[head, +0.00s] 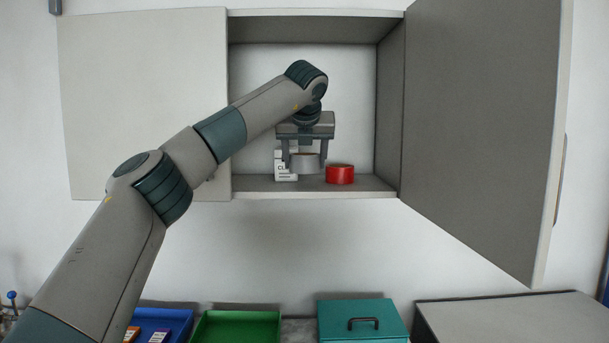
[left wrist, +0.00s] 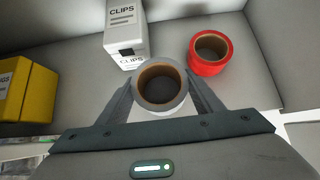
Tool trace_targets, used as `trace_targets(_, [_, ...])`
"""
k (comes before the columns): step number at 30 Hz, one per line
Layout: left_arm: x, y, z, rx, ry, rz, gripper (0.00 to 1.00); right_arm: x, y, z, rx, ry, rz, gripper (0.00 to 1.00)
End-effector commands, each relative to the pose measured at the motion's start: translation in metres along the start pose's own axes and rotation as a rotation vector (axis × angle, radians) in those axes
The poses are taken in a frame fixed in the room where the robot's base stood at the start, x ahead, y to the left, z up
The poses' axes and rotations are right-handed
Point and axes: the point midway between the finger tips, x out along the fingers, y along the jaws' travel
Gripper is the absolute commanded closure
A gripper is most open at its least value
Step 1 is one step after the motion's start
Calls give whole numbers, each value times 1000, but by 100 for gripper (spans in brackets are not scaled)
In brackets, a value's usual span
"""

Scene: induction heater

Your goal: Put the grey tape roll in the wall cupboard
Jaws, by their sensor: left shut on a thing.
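The grey tape roll (head: 305,163) is held between the fingers of my left gripper (head: 305,160), in the open right part of the wall cupboard (head: 315,194). It also shows in the left wrist view (left wrist: 160,86), with its hole facing the camera and a finger on each side. In the head view the roll is above or near the cupboard floor; I cannot tell whether it touches. A red tape roll (head: 340,174) stands just to its right. A white box marked CLIPS (head: 282,166) stands behind and to its left. My right gripper is not in view.
The right cupboard door (head: 480,120) stands wide open; the left door (head: 145,100) is closed. Yellow boxes (left wrist: 25,90) show at left in the left wrist view. Below are a blue tray (head: 178,318), a green tray (head: 238,328) and a teal lidded box (head: 362,312).

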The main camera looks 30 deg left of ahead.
Motion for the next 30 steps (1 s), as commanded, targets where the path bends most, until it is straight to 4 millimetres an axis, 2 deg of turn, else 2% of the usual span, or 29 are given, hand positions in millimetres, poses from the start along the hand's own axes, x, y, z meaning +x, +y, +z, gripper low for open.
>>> trace_targets(11, [24,1,-23,2,1,1,64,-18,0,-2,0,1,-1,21])
trace_targets(25, [30,0,-30,-1,0,0,64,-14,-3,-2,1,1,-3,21])
trace_targets(26, [30,0,-29,-1,1,0,33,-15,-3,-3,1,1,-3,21])
trace_targets(27, [29,0,-29,0,1,0,23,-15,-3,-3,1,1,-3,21])
trace_targets(30, [29,0,-29,0,1,0,21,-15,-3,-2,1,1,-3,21])
